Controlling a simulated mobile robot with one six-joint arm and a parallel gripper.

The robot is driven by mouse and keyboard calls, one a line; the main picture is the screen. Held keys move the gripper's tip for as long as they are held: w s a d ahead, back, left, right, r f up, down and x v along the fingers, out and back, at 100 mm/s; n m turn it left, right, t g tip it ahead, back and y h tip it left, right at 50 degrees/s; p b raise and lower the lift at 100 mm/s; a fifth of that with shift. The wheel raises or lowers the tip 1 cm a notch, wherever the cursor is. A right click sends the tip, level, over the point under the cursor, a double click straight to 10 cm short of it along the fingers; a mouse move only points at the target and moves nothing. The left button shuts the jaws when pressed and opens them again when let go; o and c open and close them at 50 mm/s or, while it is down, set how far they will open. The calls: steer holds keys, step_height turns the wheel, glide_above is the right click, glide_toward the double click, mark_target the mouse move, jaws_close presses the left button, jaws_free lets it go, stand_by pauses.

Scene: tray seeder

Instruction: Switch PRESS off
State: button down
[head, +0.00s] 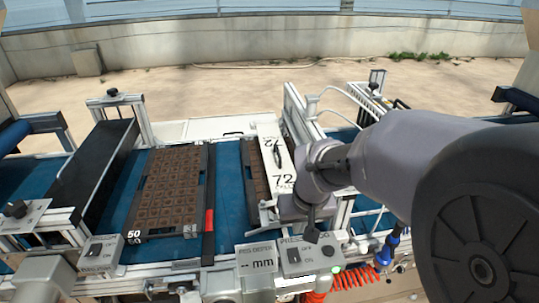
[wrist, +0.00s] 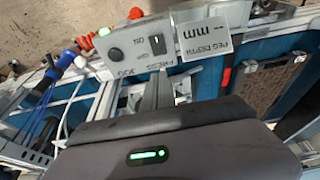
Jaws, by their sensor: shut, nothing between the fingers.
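The PRESS box (head: 309,262) is a light grey panel on the front rail, with a dark rocker switch (head: 294,256) on its left and a round black knob beside it. In the wrist view the PRESS box (wrist: 136,62) appears upside down, with the black switch (wrist: 157,44) under an ON mark and the knob labelled JOG. My gripper (head: 312,234) is shut and empty, just above and behind the box's upper edge. In the wrist view my gripper fingers (wrist: 158,82) point toward the switch; I cannot tell whether they touch the box. The switch's position is too small to tell.
The PEG DEPTH display (head: 257,260) reads "-- mm" and stands left of the PRESS box. A seed tray (head: 137,236) marked 50 lies on the blue belt (head: 228,190). A white 72 plate (head: 270,140) covers part of another tray. Red coiled hose (head: 360,279) hangs at right.

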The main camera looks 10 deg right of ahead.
mark_target(295, 251)
steer(key=b+x, duration=0.1)
steer(key=x, duration=0.2)
steer(key=b+x, duration=0.1)
steer(key=x, duration=0.1)
steer(key=s+b+x, duration=0.1)
steer(key=x, duration=0.2)
steer(key=shift+f+b, duration=0.3)
steer(key=shift+f, duration=0.15)
steer(key=shift+p, duration=0.35)
steer(key=shift+w+f+g, duration=0.2)
steer(key=shift+g, duration=0.1)
steer(key=shift+s+r, duration=0.1)
steer(key=shift+s, duration=0.05)
steer(key=shift+s, duration=0.1)
steer(key=shift+s+r, duration=0.2)
steer(key=shift+s, duration=0.45)
